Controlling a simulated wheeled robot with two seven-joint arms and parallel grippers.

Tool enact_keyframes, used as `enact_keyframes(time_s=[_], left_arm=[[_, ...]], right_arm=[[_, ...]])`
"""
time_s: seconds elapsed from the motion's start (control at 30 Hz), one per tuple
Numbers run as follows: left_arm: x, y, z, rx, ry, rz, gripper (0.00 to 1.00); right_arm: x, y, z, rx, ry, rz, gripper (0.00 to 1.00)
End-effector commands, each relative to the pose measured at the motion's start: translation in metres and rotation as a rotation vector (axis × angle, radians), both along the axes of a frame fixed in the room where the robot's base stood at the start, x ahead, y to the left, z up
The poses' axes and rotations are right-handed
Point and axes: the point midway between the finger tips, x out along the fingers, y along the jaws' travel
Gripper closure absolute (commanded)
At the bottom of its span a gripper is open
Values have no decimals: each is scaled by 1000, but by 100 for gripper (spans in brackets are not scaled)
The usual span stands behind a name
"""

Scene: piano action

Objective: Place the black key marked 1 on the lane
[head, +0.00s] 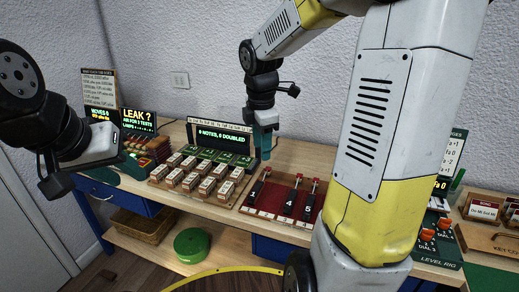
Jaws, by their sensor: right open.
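A red board (276,215) lies on the workbench and holds several black keys with red-topped posts behind them. The key marked 4 (290,203) and the key marked 5 (308,212) stand side by side. Another black key (257,188) lies at the board's left; its mark is not readable, so I cannot tell whether it is key 1. My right gripper (263,147) points down with teal fingertips, open and apparently empty, above and behind that left key. My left gripper (58,172) is at the far left, away from the board; its jaw gap is unclear.
A tray of wooden blocks (197,178) stands left of the red board, before a lit screen (222,138). A LEAK display (138,119) is further left. A level rig (437,245) is at the right. My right arm covers the bench between board and rig.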

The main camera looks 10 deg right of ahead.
Motion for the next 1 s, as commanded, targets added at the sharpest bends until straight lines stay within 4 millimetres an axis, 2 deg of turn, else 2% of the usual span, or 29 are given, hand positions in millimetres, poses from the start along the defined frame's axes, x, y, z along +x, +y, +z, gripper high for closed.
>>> enact_keyframes(time_s=[0.03, 0.2, 0.4, 0.5, 0.7, 1.0], left_arm=[[0, 0, 0, 0, 0, 0, 64], [0, 0, 0, 0, 0, 0, 64], [0, 0, 0, 0, 0, 0, 64], [0, 0, 0, 0, 0, 0, 64], [0, 0, 0, 0, 0, 0, 64], [0, 0, 0, 0, 0, 0, 64]], right_arm=[[-19, 1, 17, 27, -51, -148, 56], [-79, 5, 53, 229, -182, -707, 56], [-137, 11, 70, 547, -222, -1248, 56], [-153, 14, 72, 667, -204, -1413, 56], [-164, 17, 72, 757, -174, -1540, 56], [-164, 17, 72, 756, -174, -1541, 56]])
